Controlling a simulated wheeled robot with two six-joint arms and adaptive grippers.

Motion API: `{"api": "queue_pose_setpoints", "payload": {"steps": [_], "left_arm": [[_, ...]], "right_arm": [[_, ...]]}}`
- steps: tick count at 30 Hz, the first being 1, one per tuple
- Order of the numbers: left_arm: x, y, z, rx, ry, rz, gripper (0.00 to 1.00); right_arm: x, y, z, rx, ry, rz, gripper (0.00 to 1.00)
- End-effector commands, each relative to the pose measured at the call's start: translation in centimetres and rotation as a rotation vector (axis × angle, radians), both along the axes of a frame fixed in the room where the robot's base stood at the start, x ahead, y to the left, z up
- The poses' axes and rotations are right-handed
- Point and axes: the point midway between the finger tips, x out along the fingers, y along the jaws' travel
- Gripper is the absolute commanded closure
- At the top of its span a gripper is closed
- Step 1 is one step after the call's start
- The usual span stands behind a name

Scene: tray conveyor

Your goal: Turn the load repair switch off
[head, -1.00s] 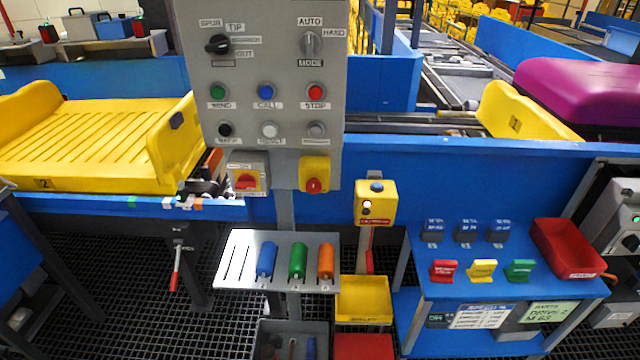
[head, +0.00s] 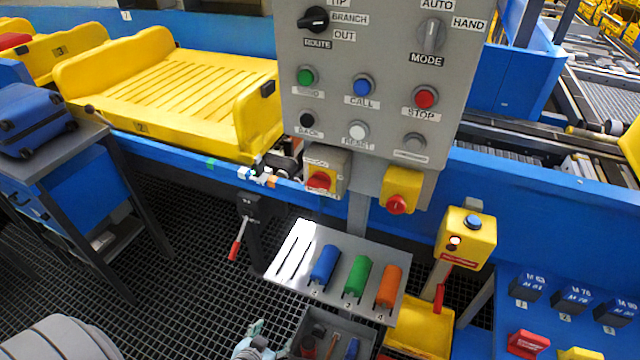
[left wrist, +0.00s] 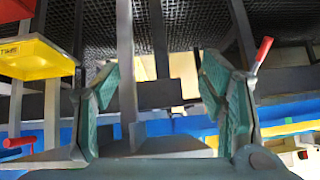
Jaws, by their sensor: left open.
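A grey control panel (head: 385,85) hangs in the upper middle of the head view. Under its lower left edge sits a box with a red rotary knob on a yellow plate (head: 320,180); its small label is too blurred to read, so I cannot confirm it is the load repair switch. To its right is a yellow box with a red knob (head: 396,204). My left gripper (head: 254,338) is low at the bottom edge, well below the knobs and touching neither. The left wrist view shows its teal fingers (left wrist: 160,90) spread with nothing between them. My right gripper is not in view.
A shelf with blue, green and orange handles (head: 355,278) juts out below the panel, above a grey bin (head: 300,345). A red-handled lever (head: 236,250) hangs left of it. A yellow button box (head: 466,238) stands right. Yellow conveyor trays (head: 175,95) lie behind.

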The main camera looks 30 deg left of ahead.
Motion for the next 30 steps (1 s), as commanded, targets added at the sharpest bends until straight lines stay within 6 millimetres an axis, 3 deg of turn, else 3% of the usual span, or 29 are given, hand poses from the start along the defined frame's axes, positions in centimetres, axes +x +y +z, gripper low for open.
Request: {"api": "queue_pose_setpoints", "payload": {"steps": [1, 3, 6, 9, 10, 12, 17, 24, 30], "left_arm": [[3.6, -0.3, 5.8, -0.001, -0.149, -0.005, 0.35], [7.0, -0.9, 14.2, -0.009, -0.351, -0.009, 0.35], [9.0, -1.7, 24.5, -0.029, -0.579, -0.016, 0.35], [9.1, -2.3, 30.9, -0.047, -0.717, -0.021, 0.35], [9.0, -2.4, 32.1, -0.05, -0.741, -0.022, 0.35], [9.2, -2.5, 33.6, -0.054, -0.772, -0.023, 0.35], [11.5, -2.4, 34.1, -0.056, -0.78, -0.023, 0.35], [17.9, -2.1, 34.1, -0.056, -0.78, -0.023, 0.35], [21.9, -1.8, 33.8, -0.057, -0.778, -0.023, 0.35]], "right_arm": [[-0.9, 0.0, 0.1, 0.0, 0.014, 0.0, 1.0], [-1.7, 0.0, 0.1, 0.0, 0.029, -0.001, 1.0], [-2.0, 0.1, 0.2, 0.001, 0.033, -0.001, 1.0], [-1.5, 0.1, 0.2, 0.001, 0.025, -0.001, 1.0], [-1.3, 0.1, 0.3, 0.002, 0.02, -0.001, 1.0], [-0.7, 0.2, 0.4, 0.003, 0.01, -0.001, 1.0], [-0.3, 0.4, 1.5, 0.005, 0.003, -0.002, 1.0], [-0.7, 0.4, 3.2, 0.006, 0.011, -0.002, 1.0], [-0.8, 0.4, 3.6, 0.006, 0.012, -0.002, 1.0]]}}
